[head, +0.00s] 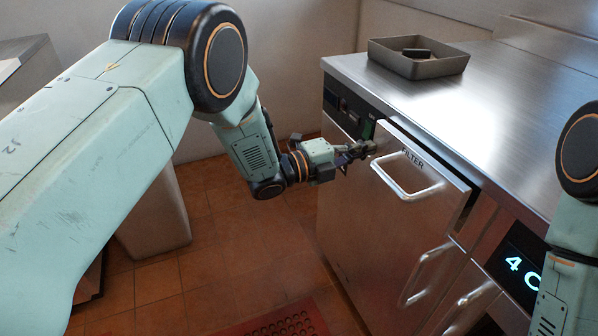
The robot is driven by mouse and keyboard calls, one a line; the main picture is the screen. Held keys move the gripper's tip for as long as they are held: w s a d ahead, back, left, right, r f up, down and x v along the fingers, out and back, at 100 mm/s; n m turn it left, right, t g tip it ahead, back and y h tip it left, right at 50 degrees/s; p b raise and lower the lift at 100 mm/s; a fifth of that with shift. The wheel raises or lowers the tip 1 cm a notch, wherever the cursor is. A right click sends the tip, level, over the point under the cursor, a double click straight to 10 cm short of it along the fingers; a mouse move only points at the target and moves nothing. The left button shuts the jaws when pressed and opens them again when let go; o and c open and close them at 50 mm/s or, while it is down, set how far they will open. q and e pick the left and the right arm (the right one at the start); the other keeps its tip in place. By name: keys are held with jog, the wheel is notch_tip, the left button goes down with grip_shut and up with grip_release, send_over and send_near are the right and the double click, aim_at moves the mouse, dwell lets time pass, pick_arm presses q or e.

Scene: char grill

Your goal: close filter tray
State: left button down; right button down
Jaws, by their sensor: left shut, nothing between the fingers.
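The filter tray (425,205) is a steel front panel marked "FILTER" with a bar handle (412,193), set in the side of the steel counter. Its top edge stands out from the counter, with a dark gap behind it. My left gripper (368,148) is shut and empty at the upper left corner of the panel, beside the handle's left end. Whether the fingers touch the panel I cannot tell. My right arm shows at the right edge, but its gripper is outside the view.
A grey tray (418,62) with a dark block in it sits on the steel counter top (460,105). Lower handles (428,272) and a lit display (520,265) are on the counter's front.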

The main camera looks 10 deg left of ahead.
aim_at(378, 145)
pick_arm(q)
jog(key=b+x, duration=0.1)
jog(key=x, duration=0.2)
jog(key=shift+d, duration=0.3)
jog(key=shift+w, duration=0.15)
jog(key=shift+d+r, duration=0.1)
jog(key=shift+r, duration=0.05)
